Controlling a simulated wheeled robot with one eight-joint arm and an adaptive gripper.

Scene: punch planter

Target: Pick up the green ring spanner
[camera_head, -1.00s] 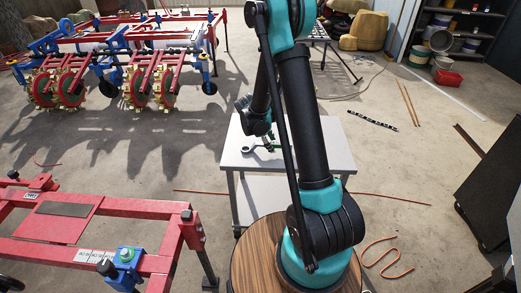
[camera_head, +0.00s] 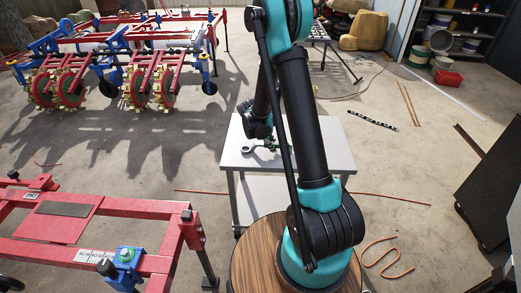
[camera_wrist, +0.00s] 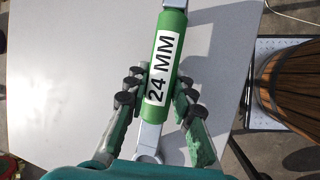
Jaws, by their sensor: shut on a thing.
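The green ring spanner (camera_wrist: 159,73) shows in the wrist view, running up and down the picture between my fingers. Its green grip bears a white label reading "24 MM". A grey metal ring end (camera_wrist: 149,148) shows below the grip, and the upper end runs out of the picture. My gripper (camera_wrist: 151,86) is shut on the green grip, with dark finger pads on both sides. In the head view my gripper (camera_head: 266,139) is over the white table (camera_head: 324,152), and the spanner is small and partly hidden by my arm. I cannot tell its height above the tabletop.
The tabletop around the spanner looks clear. A round wooden top (camera_wrist: 296,88) stands right of the table in the wrist view. Red and blue farm machines (camera_head: 125,65) stand at the back left, and a red frame (camera_head: 80,225) at the front left. Orange cords lie on the floor.

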